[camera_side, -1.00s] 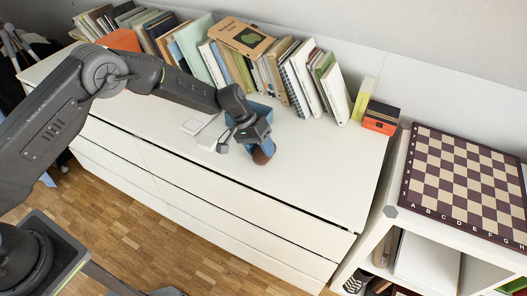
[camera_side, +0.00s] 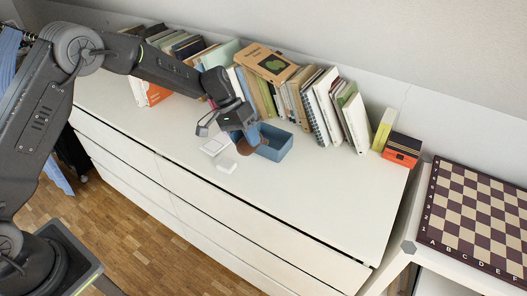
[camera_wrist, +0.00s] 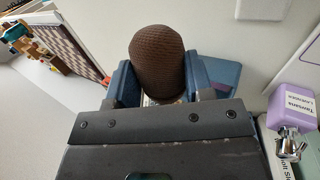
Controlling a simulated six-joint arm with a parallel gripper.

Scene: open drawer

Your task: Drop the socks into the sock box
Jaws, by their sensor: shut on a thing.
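A rolled brown sock bundle (camera_wrist: 158,62) sits between my gripper's blue-padded fingers in the wrist view. My gripper (camera_side: 243,143) is shut on it. In the side view the brown bundle (camera_side: 245,148) shows low at the fingers, partly hidden by them. The open blue box (camera_side: 278,150) stands on the white dresser top just right of my gripper. Its near left part is covered by the gripper and the bundle. Part of the blue box also shows behind the bundle in the wrist view (camera_wrist: 222,74). The box's inside is mostly hidden.
A row of books (camera_side: 300,95) stands along the back of the dresser (camera_side: 310,190), behind the box. Small white items (camera_side: 218,146) lie left of the box. An orange-and-black box (camera_side: 402,150) stands at the right end. The front right of the top is clear.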

